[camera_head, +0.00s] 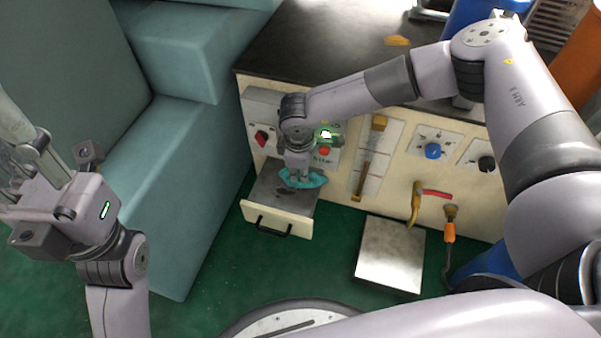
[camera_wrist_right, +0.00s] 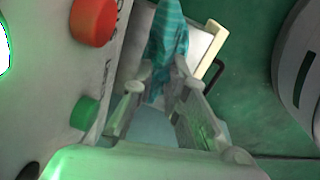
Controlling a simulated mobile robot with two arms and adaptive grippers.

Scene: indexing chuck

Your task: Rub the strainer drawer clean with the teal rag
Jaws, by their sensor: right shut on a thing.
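The strainer drawer (camera_head: 270,205) is pulled out from the cream cabinet front, with a grey inside and a black handle. The teal rag (camera_head: 315,181) is at the back part of the drawer. My right gripper (camera_head: 300,178) points down over the drawer and is shut on the rag. In the right wrist view the striped rag (camera_wrist_right: 166,45) hangs between the fingers (camera_wrist_right: 165,85), with the drawer's cream front edge (camera_wrist_right: 215,48) beyond it. Whether the rag presses on the drawer floor is hard to tell. My left gripper (camera_head: 30,160) is raised at the far left, away from the drawer, its fingers apart and empty.
The cabinet panel has a red button (camera_wrist_right: 93,20), a green button (camera_wrist_right: 84,112), a blue knob (camera_head: 432,151) and a brass tap (camera_head: 415,203). A metal plate (camera_head: 390,254) lies right of the drawer. A teal padded seat (camera_head: 165,190) stands left. Green floor is clear before the drawer.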

